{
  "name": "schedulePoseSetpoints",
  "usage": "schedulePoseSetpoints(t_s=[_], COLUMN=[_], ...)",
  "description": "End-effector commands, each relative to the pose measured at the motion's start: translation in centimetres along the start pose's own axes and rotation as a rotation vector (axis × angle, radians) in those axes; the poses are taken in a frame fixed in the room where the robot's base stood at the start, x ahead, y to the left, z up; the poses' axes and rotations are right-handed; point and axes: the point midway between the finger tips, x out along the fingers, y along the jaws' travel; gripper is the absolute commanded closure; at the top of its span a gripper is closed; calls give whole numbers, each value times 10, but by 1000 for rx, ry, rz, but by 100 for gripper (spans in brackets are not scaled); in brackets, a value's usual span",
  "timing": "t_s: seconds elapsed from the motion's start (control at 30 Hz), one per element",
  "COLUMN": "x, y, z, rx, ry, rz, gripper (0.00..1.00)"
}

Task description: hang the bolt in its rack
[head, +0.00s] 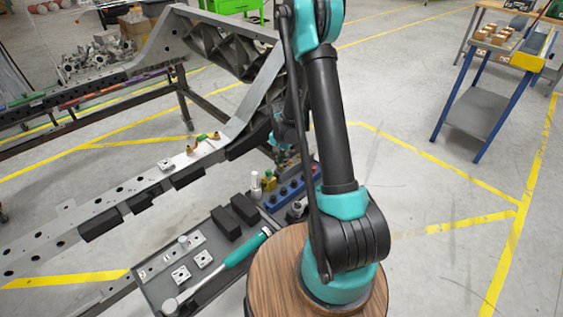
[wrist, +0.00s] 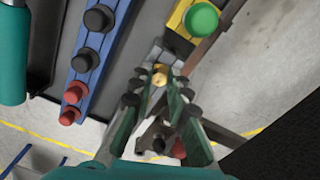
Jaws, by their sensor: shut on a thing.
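My gripper (wrist: 161,88) points down in the wrist view, its green fingers closed on a small brass-coloured piece that I take to be the bolt (wrist: 160,75). Only its rounded end shows; the fingers hide the rest. A blue rack (wrist: 83,68) with black and red round-headed pieces lies to the left of the fingers, apart from them. In the head view the blue rack (head: 273,201) lies at the right end of the grey tray. There my gripper is mostly hidden behind my arm, near the chassis beam.
The grey tray (head: 150,292) holds a teal-handled hammer (head: 245,249), black blocks (head: 226,222) and metal plates. A white bottle (head: 255,187) stands near the rack. The long chassis beam (head: 110,202) runs behind the tray. A yellow block with a green button (wrist: 202,18) sits beyond my fingers.

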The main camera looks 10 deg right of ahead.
Motion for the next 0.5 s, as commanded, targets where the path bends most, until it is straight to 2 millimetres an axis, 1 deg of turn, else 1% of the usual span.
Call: schedulePoseSetpoints(t_s=[0.13,0.37,0.4,0.5], x=[4,5,5,5], y=[0,0,0,0], z=[0,0,0,0], rx=[0,0,0,0], ry=[0,0,0,0], rz=[0,0,0,0], gripper=[100,100,80,68])
